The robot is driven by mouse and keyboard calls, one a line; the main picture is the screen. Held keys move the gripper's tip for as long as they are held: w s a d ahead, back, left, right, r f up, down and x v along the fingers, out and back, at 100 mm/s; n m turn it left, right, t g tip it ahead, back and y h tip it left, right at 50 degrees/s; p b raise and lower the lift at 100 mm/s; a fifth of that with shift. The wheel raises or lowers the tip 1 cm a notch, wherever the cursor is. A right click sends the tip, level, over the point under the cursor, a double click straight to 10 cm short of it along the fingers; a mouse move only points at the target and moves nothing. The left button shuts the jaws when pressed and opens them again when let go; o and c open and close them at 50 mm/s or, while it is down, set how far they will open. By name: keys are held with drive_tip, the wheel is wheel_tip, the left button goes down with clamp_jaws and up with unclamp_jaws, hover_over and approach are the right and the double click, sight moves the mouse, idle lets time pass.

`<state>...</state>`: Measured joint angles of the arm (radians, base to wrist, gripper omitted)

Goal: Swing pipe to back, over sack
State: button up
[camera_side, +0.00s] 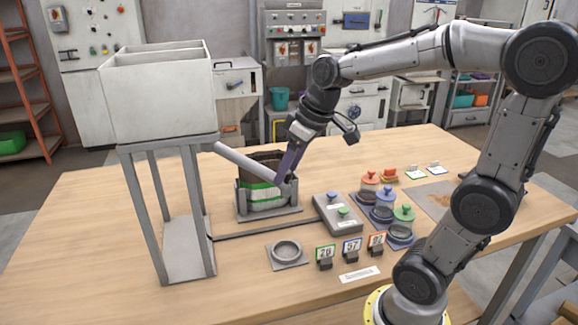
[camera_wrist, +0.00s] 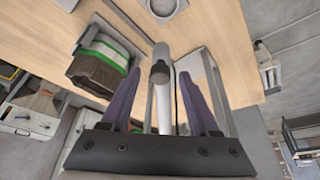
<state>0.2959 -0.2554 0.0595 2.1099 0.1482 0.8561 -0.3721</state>
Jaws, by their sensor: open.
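The pale grey pipe (camera_side: 250,163) slopes down from the hopper (camera_side: 160,95) toward the right, its free end at my gripper. It also shows in the wrist view (camera_wrist: 161,75), end-on between the fingers. My gripper (camera_side: 284,178) has its purple fingers apart, one on each side of the pipe (camera_wrist: 161,74); contact is not clear. The brown sack (camera_side: 268,160) with a green and white band stands open in a grey holder (camera_side: 270,215). In the wrist view the sack (camera_wrist: 98,70) is left of the pipe, with a gap between them.
Several lidded jars (camera_side: 369,190), number cards (camera_side: 351,248) and a round dish (camera_side: 287,250) are on the table. The hopper's legs (camera_side: 203,220) stand at left. The front-left table is clear.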

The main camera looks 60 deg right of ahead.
clamp_jaws()
idle(1.4)
